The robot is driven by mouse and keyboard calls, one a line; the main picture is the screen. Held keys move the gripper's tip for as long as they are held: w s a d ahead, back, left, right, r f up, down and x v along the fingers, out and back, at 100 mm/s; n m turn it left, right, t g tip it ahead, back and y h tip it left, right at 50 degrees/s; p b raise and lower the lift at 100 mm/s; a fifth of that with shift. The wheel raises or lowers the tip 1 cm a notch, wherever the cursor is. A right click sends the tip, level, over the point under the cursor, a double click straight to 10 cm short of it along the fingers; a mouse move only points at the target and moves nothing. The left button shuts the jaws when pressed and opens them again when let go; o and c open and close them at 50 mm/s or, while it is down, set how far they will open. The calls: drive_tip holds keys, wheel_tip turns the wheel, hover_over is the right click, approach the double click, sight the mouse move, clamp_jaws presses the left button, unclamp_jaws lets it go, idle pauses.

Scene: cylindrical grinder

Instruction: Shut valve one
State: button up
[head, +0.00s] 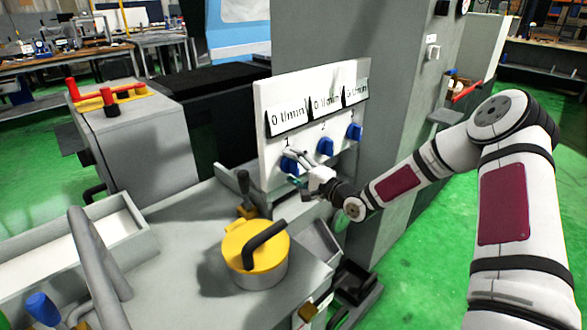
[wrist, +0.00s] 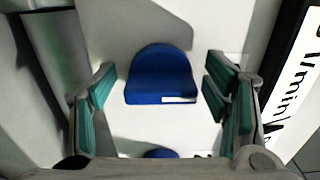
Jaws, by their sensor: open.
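Valve one is a blue knob (head: 287,164) under the number 1 on the white panel (head: 277,98). In the head view it is partly hidden by my gripper (head: 296,168), which is at the panel in front of it. In the wrist view the blue knob (wrist: 160,76) sits between the two teal-padded fingers of my open gripper (wrist: 160,88). A gap shows on each side, so the fingers do not appear to touch it. The display above valve one (head: 287,118) reads 0 l/min.
Valve two (head: 325,146) and valve three (head: 354,131) are blue knobs to the right on the same panel. Part of another blue knob (wrist: 161,153) shows low in the wrist view. A yellow-lidded pot (head: 256,252) and a black-knobbed lever (head: 244,187) stand nearby below the panel.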

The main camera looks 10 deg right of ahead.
drive_tip(key=v, duration=1.2)
